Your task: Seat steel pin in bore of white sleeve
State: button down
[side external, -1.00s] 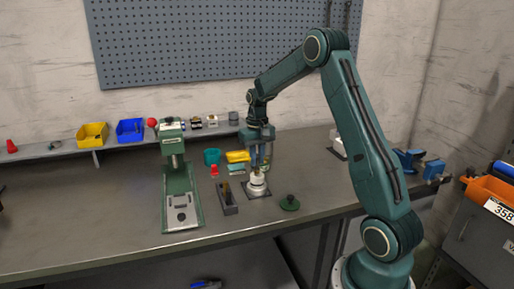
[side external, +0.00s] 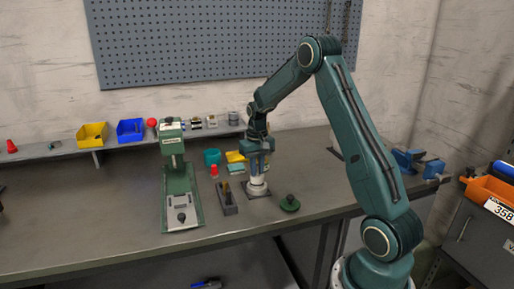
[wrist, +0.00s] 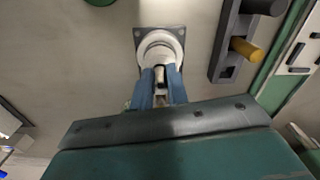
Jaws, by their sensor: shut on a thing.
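The white sleeve (side external: 257,188) stands upright on a dark square base plate on the bench; it also shows in the wrist view (wrist: 151,42). My gripper (side external: 259,172) points down right at the top of the sleeve. In the wrist view its two blue fingers (wrist: 161,76) are shut on the steel pin (wrist: 160,75), a small pale cylinder between the fingertips. The pin is in line with the sleeve's opening. Its lower end is hidden, so I cannot tell how deep it sits in the bore.
A dark grey block (side external: 228,204) with a yellow peg (wrist: 246,48) stands close left of the sleeve. A green press (side external: 180,195) is farther left. A green knobbed disc (side external: 290,204) lies to the right. Yellow (side external: 235,157) and teal (side external: 211,157) items stand behind.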

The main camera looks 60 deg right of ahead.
jog(key=shift+s+a+f, duration=0.1)
jog(key=shift+s+f, duration=0.05)
jog(key=shift+f, duration=0.75)
jog(key=c, duration=1.5)
grip_release()
jog(key=shift+o, duration=0.2)
jog(key=shift+r, duration=0.2)
jog(key=shift+o, duration=0.5)
jog(key=shift+r, duration=0.55)
jog(key=r, duration=1)
jog(key=shift+w+r, duration=0.2)
jog(key=shift+r, duration=0.85)
